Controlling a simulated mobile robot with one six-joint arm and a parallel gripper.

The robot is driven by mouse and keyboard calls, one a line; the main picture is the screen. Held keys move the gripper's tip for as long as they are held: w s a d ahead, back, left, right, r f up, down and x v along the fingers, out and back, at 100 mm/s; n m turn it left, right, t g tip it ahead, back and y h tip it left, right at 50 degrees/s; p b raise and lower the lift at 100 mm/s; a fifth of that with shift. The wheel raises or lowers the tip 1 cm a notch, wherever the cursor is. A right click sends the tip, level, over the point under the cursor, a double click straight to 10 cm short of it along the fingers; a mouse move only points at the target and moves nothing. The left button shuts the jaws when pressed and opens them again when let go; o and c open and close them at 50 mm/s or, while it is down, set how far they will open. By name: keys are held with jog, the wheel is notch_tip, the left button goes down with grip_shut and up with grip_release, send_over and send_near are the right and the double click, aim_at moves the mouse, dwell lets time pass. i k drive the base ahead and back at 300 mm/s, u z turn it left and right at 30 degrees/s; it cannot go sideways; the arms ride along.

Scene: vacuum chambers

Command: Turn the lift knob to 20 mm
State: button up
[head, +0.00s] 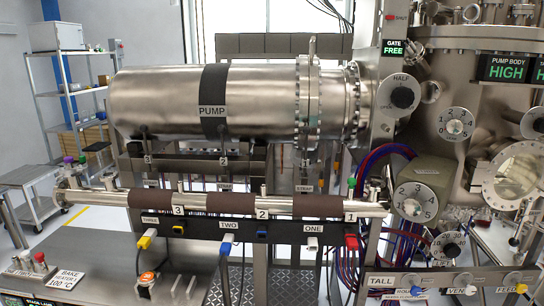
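Several round knobs show at the right. One silver knob (455,126) has a ring of small numbers on a white dial. A larger dial (415,202) carries large numerals, with 2, 3, 4 and 5 readable. Another knob (533,123) is at the right edge, and a knob under the word HALF (403,97) is higher up. My gripper is not in view.
A steel PUMP cylinder (170,100) fills the upper left. A pipe with brown wraps (230,203) runs below it, above the bench (90,262). Red and blue cables (385,160) hang near the large dial. A panel with switches (450,284) is at lower right.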

aim_at(451, 250)
jog(key=z, duration=0.45)
jog(key=k, duration=1.35)
jog(key=z, duration=0.9)
jog(key=i, duration=1.35)
jog(key=u, duration=0.4)
jog(key=i, duration=0.6)
jog(key=u, duration=0.3)
